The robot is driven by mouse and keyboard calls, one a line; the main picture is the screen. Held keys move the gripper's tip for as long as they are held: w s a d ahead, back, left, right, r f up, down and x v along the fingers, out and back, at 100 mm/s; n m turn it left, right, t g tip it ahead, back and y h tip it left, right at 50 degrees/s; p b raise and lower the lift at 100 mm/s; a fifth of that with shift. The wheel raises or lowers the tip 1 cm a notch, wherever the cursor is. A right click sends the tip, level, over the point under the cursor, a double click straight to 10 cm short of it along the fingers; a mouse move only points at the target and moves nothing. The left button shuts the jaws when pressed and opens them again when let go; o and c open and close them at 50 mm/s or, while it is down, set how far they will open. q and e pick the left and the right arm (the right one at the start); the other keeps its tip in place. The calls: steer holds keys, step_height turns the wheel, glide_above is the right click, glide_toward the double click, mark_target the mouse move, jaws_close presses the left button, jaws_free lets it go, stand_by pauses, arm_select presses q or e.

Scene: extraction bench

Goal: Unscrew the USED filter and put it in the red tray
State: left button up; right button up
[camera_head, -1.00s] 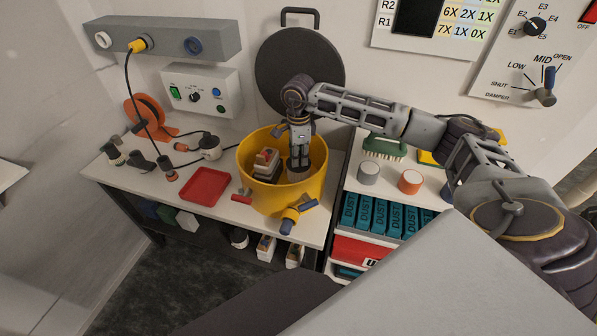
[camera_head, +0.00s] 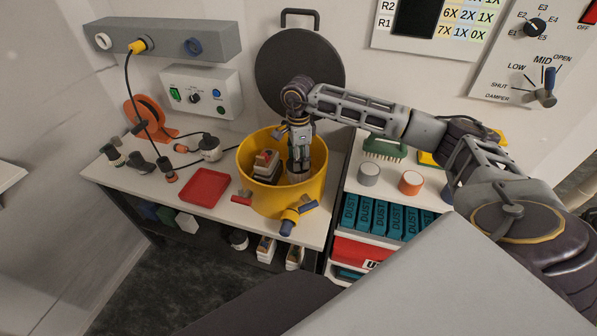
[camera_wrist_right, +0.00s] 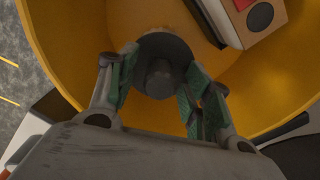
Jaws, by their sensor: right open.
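A round grey filter with a dark central knob (camera_wrist_right: 161,72) stands inside the yellow drum (camera_wrist_right: 75,50). In the head view the filter (camera_head: 298,177) is partly hidden under my right gripper (camera_head: 300,160), which reaches down into the drum (camera_head: 287,201). In the right wrist view my right gripper (camera_wrist_right: 160,88) is open, with its green-padded fingers on either side of the knob. I cannot tell whether they touch it. No USED label is readable. The empty red tray (camera_head: 205,187) lies on the bench left of the drum. My left gripper is not in view.
A block-shaped unit (camera_head: 265,163) sits in the drum beside the filter. A grey cup (camera_head: 369,173) and an orange-topped one (camera_head: 410,182) stand on the right bench. A black cable (camera_head: 136,95) hangs to the left bench. A round lid (camera_head: 299,73) leans against the wall.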

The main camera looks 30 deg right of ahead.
steer(key=shift+m, duration=1.2)
steer(key=shift+m+p, duration=0.45)
steer(key=shift+m, duration=1.75)
steer(key=shift+m+p, duration=0.3)
steer(key=shift+m, duration=1.6)
steer(key=shift+m+p, duration=0.45)
steer(key=shift+m, duration=1.75)
steer(key=shift+m+p, duration=0.7)
steer(key=shift+m, duration=2.3)
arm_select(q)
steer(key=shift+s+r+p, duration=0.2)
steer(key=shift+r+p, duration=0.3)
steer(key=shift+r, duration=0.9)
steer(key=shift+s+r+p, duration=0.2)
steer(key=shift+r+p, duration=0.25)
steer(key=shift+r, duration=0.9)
arm_select(e)
steer(key=shift+m, duration=3.2)
